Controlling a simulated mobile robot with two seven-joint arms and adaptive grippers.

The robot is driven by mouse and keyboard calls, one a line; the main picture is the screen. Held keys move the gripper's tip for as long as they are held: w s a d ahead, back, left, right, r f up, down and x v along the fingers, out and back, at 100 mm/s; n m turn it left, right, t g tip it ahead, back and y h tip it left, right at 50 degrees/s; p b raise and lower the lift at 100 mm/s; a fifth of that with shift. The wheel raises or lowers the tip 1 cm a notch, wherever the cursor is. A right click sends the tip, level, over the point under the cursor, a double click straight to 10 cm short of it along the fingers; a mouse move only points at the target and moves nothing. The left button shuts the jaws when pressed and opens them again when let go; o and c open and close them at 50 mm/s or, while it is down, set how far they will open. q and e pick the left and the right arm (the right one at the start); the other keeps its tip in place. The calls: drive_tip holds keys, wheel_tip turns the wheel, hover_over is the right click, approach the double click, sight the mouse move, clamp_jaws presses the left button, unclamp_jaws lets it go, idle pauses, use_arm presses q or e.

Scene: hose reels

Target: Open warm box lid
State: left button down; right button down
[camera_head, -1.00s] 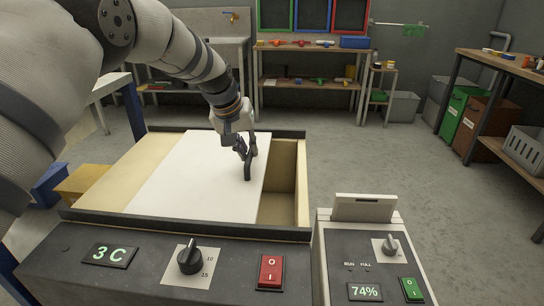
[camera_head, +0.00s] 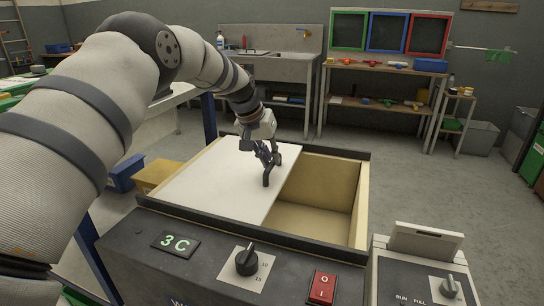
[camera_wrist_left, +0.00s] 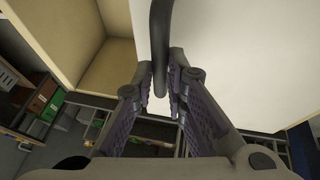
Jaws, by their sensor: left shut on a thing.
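The warm box (camera_head: 360,217) has a dark rim and pale wooden walls. Its flat white lid (camera_head: 215,185) covers the left part, and the right part stands open with the bare wooden inside (camera_head: 325,180) showing. My left gripper (camera_head: 268,160) is shut on the dark lid handle (camera_head: 267,180) near the lid's right edge. In the left wrist view the handle (camera_wrist_left: 160,35) runs between the two fingers (camera_wrist_left: 160,88), and the white lid (camera_wrist_left: 235,60) fills the upper right. My right gripper is not in view.
The box's front panel carries a "3 C" display (camera_head: 176,243), a black knob (camera_head: 247,260) and a red switch (camera_head: 321,288). A grey unit (camera_head: 425,240) stands at its right. A yellow bin (camera_head: 157,175) and blue bin (camera_head: 125,175) are left of the box. Open floor lies behind.

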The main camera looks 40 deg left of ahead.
use_arm(q)
drive_tip(key=c, duration=1.6)
unclamp_jaws()
drive_tip(key=shift+f, duration=0.1)
drive_tip(key=v, duration=1.2)
